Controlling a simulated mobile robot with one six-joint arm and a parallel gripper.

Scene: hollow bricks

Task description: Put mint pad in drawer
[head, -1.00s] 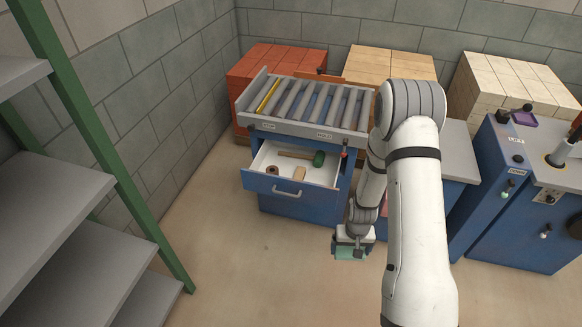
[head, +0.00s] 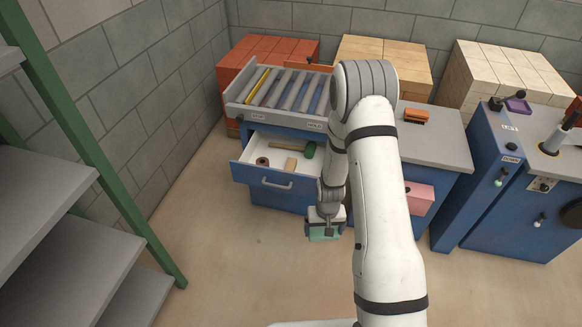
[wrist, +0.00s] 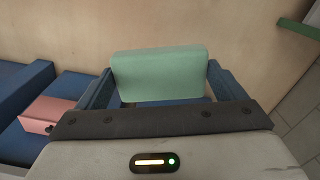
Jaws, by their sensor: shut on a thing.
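The mint pad (wrist: 160,74) is a pale green block held between the two fingers of my gripper (wrist: 158,88) in the wrist view. In the head view my gripper (head: 324,230) hangs low in front of the blue cabinet, with the mint pad (head: 322,235) at its tip. The pad is above the floor, to the right of and nearer than the open drawer (head: 240,172). The drawer is pulled out, with a white inside and a blue front.
Above the drawer is a roller top (head: 285,92). My arm hides part of the cabinet. A pink drawer front (head: 420,198) is right of my arm. Grey shelves (head: 45,205) with a green post (head: 95,150) stand at left. The floor before the drawer is clear.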

